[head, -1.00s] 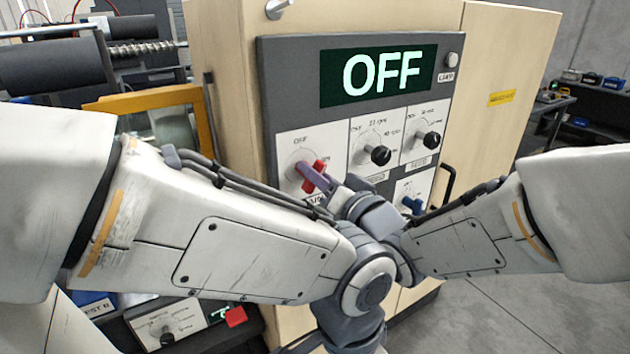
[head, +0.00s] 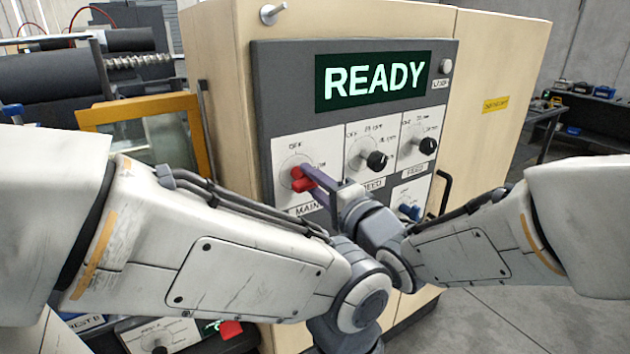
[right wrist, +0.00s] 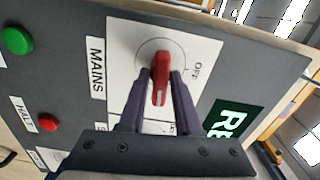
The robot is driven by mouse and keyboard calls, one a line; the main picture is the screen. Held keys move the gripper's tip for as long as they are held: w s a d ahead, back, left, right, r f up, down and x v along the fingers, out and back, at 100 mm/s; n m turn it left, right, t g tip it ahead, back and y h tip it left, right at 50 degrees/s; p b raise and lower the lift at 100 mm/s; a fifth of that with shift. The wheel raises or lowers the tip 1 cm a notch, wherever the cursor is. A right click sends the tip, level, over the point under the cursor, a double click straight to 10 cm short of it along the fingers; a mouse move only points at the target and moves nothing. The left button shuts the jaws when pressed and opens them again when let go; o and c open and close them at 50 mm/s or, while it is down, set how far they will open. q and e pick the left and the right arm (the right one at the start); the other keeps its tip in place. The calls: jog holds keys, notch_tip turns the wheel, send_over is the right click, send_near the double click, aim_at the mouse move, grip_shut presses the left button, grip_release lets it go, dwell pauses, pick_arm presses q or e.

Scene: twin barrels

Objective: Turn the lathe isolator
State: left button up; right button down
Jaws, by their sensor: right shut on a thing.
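The red isolator handle (head: 302,183) sits on the white plate marked MAINS, with OFF and ON positions, at the left of the lathe's dark control panel (head: 290,78). Its tip points to the ON side in the head view. My right gripper (head: 310,176) is shut on the handle. In the right wrist view the red handle (right wrist: 161,80) stands between the two dark fingers of the right gripper (right wrist: 160,88). The display (head: 373,81) reads READY. My left arm crosses the lower left of the head view, and its gripper is not visible.
Black speed (head: 377,160) and feed (head: 428,146) knobs and a blue knob (head: 410,212) are close to the right of the handle. The right wrist view also shows green (right wrist: 16,41) and red (right wrist: 48,122) buttons. A yellow-framed guard (head: 140,109) stands left of the cabinet.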

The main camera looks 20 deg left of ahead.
jog(key=shift+f+m, duration=0.1)
jog(key=shift+m, duration=0.4)
jog(key=c, duration=0.8)
grip_release()
jog(key=shift+s+d, duration=0.1)
